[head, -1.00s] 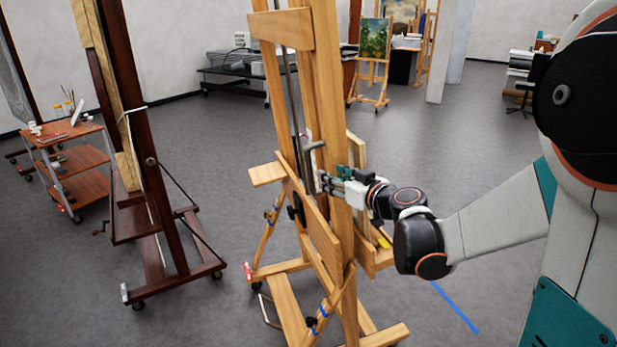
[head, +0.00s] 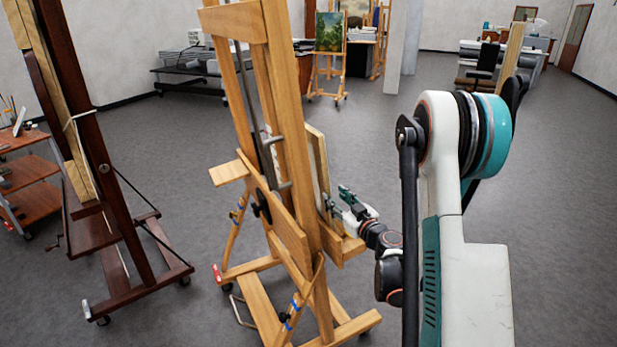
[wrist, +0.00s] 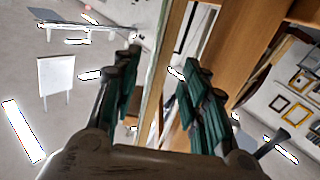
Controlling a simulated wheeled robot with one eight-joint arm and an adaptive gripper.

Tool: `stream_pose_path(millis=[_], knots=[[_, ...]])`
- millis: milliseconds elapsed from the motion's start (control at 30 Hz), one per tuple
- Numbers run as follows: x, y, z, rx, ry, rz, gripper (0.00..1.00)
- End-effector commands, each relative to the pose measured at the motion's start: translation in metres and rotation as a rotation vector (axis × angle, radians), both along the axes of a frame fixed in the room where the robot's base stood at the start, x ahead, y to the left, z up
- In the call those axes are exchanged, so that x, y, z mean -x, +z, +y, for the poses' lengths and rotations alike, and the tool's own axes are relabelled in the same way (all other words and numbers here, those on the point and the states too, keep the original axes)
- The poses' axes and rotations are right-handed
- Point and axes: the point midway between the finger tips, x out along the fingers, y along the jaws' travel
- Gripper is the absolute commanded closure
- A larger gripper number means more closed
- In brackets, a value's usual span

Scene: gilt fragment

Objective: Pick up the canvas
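The canvas (head: 317,160) stands upright on the ledge of the light wooden easel (head: 291,130), seen nearly edge-on at its right side. My gripper (head: 335,200) is at the canvas's near edge, low on it. In the wrist view the two dark green fingers of my gripper (wrist: 160,68) are spread apart. A thin upright panel edge, apparently the canvas (wrist: 168,50), runs between them, with the easel wood (wrist: 245,50) behind and to the right. I cannot tell whether either finger touches it. Most of the canvas face is hidden.
A dark easel (head: 105,170) stands to the left, with a red-brown cart (head: 28,175) beyond it. Another easel with a green painting (head: 329,35) stands at the back.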

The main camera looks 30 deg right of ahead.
Motion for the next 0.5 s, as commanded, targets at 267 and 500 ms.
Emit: stream_pose_path(millis=[267, 500], knots=[[-0.052, 0.0, 0.004, -0.001, 0.003, 0.001, 0.6], [-0.076, 0.001, 0.004, -0.001, 0.001, 0.0, 0.6]])
